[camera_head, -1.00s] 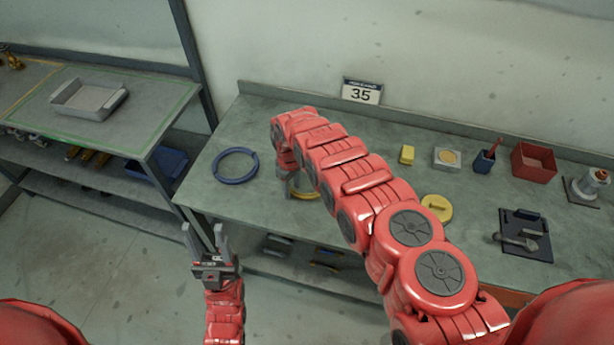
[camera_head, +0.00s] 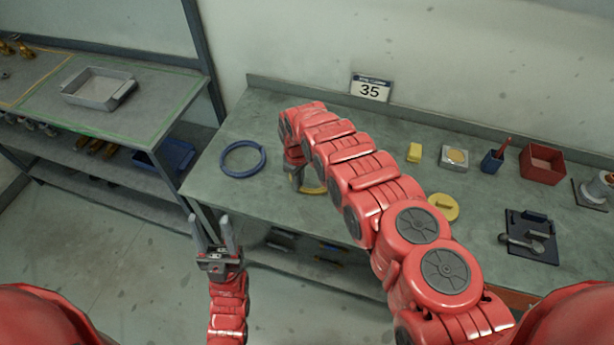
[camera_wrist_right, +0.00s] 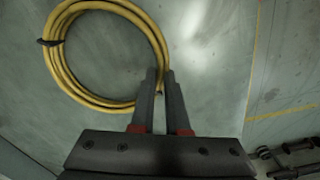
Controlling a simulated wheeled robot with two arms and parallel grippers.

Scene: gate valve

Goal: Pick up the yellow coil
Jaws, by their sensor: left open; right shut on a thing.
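The yellow coil (camera_wrist_right: 108,104) is a ring of several loops with a dark tie on its left side in the right wrist view. Its right side passes between the fingertips of my right gripper (camera_wrist_right: 161,76), which is shut on it. In the head view the coil (camera_head: 315,189) shows only in part, because my right arm and gripper (camera_head: 294,178) cover the rest. I cannot tell whether it still touches the bench. My left gripper (camera_head: 212,222) is open and empty, in front of the bench's left end.
A blue coil (camera_head: 243,174) lies left on the bench (camera_head: 225,195). A shelf with a grey tray (camera_head: 75,96) is far left.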

